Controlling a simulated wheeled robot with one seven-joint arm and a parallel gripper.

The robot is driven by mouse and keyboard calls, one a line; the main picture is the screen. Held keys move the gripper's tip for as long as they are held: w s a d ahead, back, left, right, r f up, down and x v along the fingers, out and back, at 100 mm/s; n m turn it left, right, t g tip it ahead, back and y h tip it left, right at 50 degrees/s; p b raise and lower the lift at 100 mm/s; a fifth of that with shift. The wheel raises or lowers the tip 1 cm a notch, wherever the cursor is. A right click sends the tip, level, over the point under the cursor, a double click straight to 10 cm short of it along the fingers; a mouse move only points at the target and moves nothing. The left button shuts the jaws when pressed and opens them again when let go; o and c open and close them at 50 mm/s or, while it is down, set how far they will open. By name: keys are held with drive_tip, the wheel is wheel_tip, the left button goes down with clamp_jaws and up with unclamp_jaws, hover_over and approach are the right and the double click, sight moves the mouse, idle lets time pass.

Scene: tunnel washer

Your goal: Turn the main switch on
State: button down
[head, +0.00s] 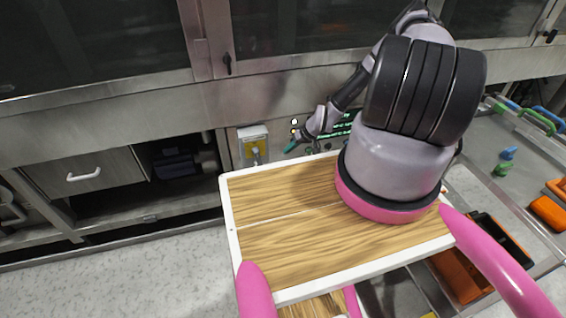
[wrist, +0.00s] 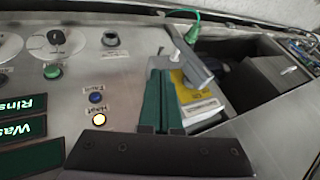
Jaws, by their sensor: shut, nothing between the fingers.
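The main switch appears to be the pale box with a yellow face (head: 254,146) on the front panel in the head view. A small grey handle sits on its face. In the wrist view the yellow face (wrist: 180,86) and grey handle (wrist: 197,68) show just right of the fingers, partly hidden behind them. My gripper (head: 288,149) has green fingers and is just right of the switch box in the head view. In the wrist view my gripper (wrist: 160,73) is shut with nothing between its fingers. Whether a finger touches the handle I cannot tell.
In the wrist view a lit yellow lamp (wrist: 98,119), a blue lamp (wrist: 96,97), a green button (wrist: 52,71) and a black knob (wrist: 110,38) lie left of the fingers. An open shelf bay (head: 175,160) is left of the switch in the head view.

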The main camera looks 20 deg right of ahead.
sight(258, 160)
drive_tip(key=w+a+f, duration=0.3)
drive_tip(key=a+f, duration=0.5)
drive_tip(key=shift+w+f, duration=0.2)
drive_tip(key=shift+f, duration=0.05)
drive_tip(key=shift+a, duration=0.1)
drive_tip(key=shift+a, duration=0.1)
drive_tip(key=shift+a+f, duration=0.3)
drive_tip(key=shift+a, duration=0.4)
